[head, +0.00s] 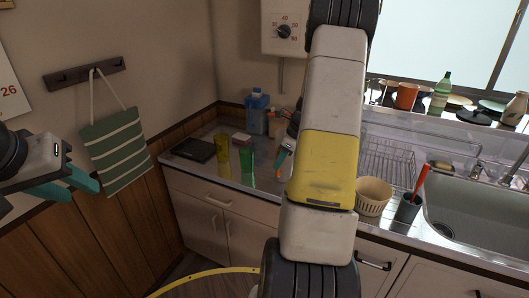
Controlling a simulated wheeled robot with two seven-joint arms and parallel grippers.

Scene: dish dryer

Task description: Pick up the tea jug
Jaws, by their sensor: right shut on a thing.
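A blue jug-like container (257,112) with a blue top stands at the back of the counter; I cannot tell for sure whether it is the tea jug. My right arm crosses the middle of the head view and hides part of the counter. Only a small part of my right gripper (285,155) shows, with a teal finger, left of the arm. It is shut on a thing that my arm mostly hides. My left gripper (84,189) is at the far left, open and empty, with its teal fingers apart, away from the counter.
A yellow glass (222,154), a green glass (247,162) and a dark flat board (194,150) are on the left counter. A beige basket (374,196), a dark cup (408,208), a wire rack (388,158) and the sink (475,215) are right. A striped bag (116,150) hangs left.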

